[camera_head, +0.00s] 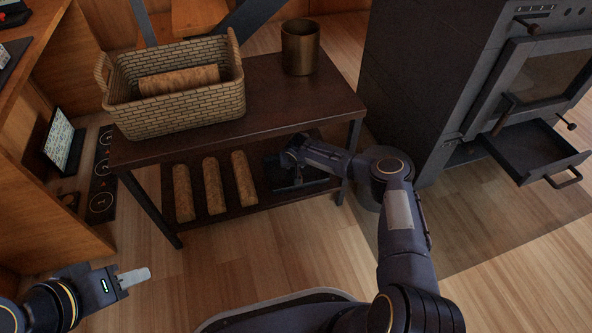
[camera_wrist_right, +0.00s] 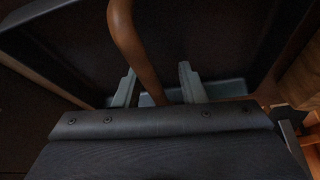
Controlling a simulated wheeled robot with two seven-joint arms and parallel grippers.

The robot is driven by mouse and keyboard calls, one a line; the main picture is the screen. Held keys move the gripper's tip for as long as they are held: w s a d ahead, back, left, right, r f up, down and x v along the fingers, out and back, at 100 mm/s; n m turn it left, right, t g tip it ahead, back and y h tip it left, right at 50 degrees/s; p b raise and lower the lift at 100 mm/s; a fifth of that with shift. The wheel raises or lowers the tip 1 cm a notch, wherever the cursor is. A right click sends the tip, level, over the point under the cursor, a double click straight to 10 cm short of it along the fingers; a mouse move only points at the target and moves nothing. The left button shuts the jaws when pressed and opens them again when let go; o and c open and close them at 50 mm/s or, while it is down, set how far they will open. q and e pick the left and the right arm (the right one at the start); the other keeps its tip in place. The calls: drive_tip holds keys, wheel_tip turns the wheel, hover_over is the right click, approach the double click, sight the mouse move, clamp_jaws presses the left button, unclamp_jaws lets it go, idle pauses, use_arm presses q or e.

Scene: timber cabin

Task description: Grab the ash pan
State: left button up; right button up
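A dark pan, which looks like the ash pan (camera_wrist_right: 230,45), fills the upper part of the right wrist view. Its brown curved handle (camera_wrist_right: 124,28) runs down between the two pale fingers of my right gripper (camera_wrist_right: 158,88). The fingers are apart, one on each side of the handle; I cannot tell whether they touch it. In the head view my right arm reaches to the right end of the lower shelf, where its hand hides most of a dark object and its own fingers. My left gripper (camera_head: 134,277) is empty above the floor at lower left; its fingers overlap from this side.
A low dark table (camera_head: 270,110) carries a wicker basket (camera_head: 180,115) with logs and a brass pot (camera_head: 300,47). Several logs (camera_head: 213,186) lie on its lower shelf. At right stands a stove (camera_head: 420,70) with an open lower tray (camera_head: 535,150). Table legs flank the shelf.

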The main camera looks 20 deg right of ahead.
drive_tip(key=shift+f, duration=0.1)
drive_tip(key=shift+c, duration=0.6)
clamp_jaws()
